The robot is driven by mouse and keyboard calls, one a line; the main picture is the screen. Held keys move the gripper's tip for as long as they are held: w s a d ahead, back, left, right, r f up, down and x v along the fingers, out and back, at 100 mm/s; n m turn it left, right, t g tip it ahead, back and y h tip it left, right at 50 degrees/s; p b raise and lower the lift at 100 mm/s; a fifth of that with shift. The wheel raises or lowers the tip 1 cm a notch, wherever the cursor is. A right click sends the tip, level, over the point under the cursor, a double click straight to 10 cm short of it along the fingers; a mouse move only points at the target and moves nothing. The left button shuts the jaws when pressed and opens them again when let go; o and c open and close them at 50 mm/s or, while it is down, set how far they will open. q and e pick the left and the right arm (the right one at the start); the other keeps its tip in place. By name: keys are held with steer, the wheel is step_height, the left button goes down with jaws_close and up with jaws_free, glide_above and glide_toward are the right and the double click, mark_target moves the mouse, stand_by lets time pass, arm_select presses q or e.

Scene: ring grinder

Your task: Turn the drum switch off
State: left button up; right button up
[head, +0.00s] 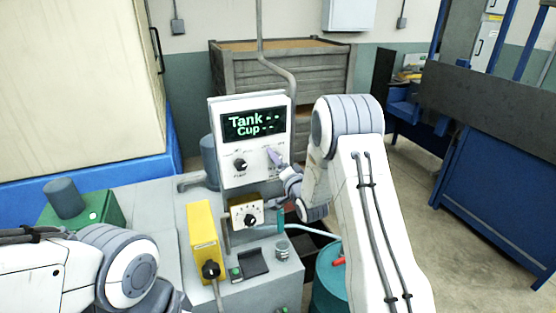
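A white control panel (228,174) stands at the middle, with a "Tank / Cup" display (254,123) and a black knob (240,165) at its lower left. My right gripper (274,158) is at the panel's lower right corner. It covers part of the panel there, and I cannot tell whether it touches it or how far its fingers are apart. A yellow box (203,232) with a black knob (211,270) and a small beige box (236,209) with a black dial (250,219) sit below. No readable label shows which control is the drum switch. My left gripper is out of view.
A grey machine top (262,282) carries a green button (235,271) and a small metal cup (282,249). A teal drum (328,292) stands close on the right. A green motor housing (103,207) is at left. Open floor (470,265) lies at right.

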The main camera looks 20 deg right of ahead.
jaws_close()
steer(key=shift+n+b, duration=8.5)
steer(key=shift+b, duration=1.75)
